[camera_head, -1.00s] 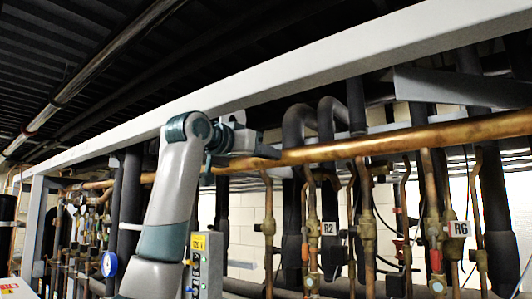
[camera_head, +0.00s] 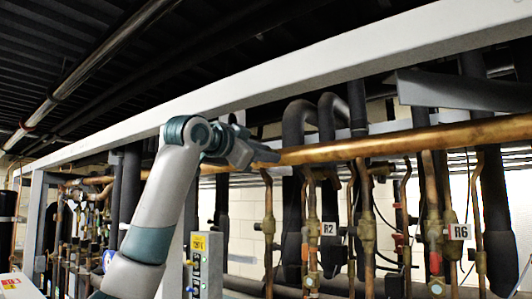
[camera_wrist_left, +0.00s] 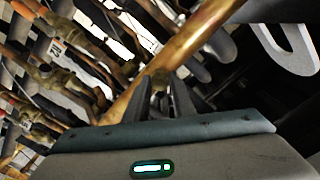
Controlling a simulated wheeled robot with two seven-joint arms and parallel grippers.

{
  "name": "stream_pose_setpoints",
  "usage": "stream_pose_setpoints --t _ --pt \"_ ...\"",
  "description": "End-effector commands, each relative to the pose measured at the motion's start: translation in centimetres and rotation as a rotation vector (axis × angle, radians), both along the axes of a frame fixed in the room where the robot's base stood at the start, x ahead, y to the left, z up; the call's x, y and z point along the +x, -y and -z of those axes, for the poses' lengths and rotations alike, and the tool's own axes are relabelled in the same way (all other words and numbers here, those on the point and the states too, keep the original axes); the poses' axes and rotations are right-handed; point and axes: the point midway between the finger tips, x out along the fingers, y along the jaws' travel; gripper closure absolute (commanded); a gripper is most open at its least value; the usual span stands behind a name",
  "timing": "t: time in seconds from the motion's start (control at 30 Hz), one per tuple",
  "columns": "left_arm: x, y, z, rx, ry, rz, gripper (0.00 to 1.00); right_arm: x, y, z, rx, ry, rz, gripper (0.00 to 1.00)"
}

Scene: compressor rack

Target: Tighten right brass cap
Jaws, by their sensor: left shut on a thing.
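My left gripper (camera_head: 272,155) is raised against the long horizontal copper pipe (camera_head: 400,140) in the head view. In the left wrist view, its two dark fingers (camera_wrist_left: 164,98) are close together around a small brass-coloured piece (camera_wrist_left: 160,80) beside the pipe. This piece is mostly hidden by the fingers, and I cannot tell its shape, but it sits where a brass cap could be. In the head view the gripper covers it. My right gripper is not in view.
A grey beam (camera_head: 330,62) runs just above my left arm. Below the pipe hang vertical copper lines with brass valves (camera_head: 367,229) and tags R2 (camera_head: 328,229) and R6 (camera_head: 459,231). A grey switch box (camera_head: 206,265) stands right of my forearm.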

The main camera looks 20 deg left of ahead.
Motion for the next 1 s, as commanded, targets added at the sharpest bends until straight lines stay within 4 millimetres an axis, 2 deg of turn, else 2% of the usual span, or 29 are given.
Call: stream_pose_setpoints --t 0.27,0.3,0.37,0.4,0.77,1.0 --pt "0.2 0.1 0.4 0.003 -0.009 0.001 1.0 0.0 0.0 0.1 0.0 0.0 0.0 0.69" --pt "0.2 0.1 0.4 0.003 -0.009 0.001 0.75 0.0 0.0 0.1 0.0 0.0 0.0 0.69" --pt "0.1 0.1 0.4 0.003 -0.008 0.001 0.61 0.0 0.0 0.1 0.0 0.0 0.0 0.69" --pt "0.1 0.1 0.4 0.003 -0.007 0.0 0.59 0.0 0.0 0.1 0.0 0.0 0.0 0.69" --pt "-0.2 0.0 0.1 0.0 -0.001 0.0 0.59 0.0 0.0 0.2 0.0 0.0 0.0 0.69" --pt "-1.9 -0.7 0.3 -0.001 0.0 0.0 0.59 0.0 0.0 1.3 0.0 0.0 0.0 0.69"
